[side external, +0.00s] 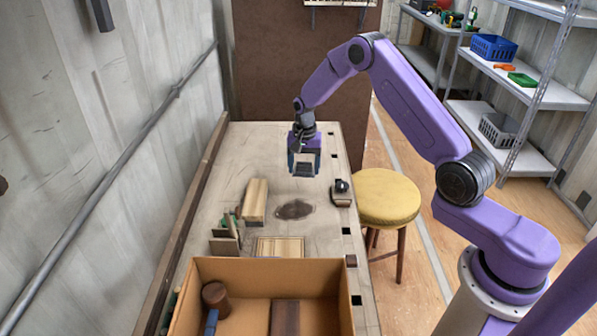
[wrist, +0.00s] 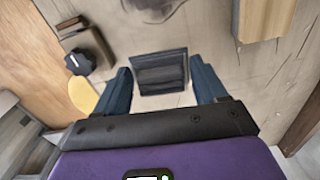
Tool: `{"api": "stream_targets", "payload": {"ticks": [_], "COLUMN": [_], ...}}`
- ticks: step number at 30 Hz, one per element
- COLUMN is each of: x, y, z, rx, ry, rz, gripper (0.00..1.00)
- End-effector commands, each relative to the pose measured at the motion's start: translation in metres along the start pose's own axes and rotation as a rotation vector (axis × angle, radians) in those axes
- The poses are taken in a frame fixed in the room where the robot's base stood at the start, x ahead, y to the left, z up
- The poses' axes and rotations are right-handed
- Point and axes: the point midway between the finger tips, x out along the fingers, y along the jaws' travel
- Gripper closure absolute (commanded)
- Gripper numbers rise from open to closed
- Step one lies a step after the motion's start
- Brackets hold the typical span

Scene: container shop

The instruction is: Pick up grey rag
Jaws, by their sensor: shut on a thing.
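The grey rag (wrist: 161,72) is a dark grey, folded-looking rectangular piece between my fingers in the wrist view. In the side view the rag (side external: 303,170) is small and dark at the lower end of my gripper (side external: 304,164). My gripper (wrist: 160,75) is shut on it, with one blue finger at each side. The rag appears raised above the workbench top (side external: 270,150).
A cardboard box (side external: 256,263) with a mallet (side external: 215,297) stands at the front. A yellow stool (side external: 387,195) is at the right.

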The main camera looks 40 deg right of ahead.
Motion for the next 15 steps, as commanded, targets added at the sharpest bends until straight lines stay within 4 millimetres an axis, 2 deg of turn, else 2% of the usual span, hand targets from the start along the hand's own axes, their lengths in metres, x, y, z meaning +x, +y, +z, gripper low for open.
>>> {"api": "stream_targets", "payload": {"ticks": [3,15], "x": [-0.023,-0.049], "y": [0.012,0.055], "z": [0.014,0.061], "rx": [0.000,0.000], "ry": [0.001,0.000], "rz": [-0.001,0.000], "gripper": [0.58,0.58]}}
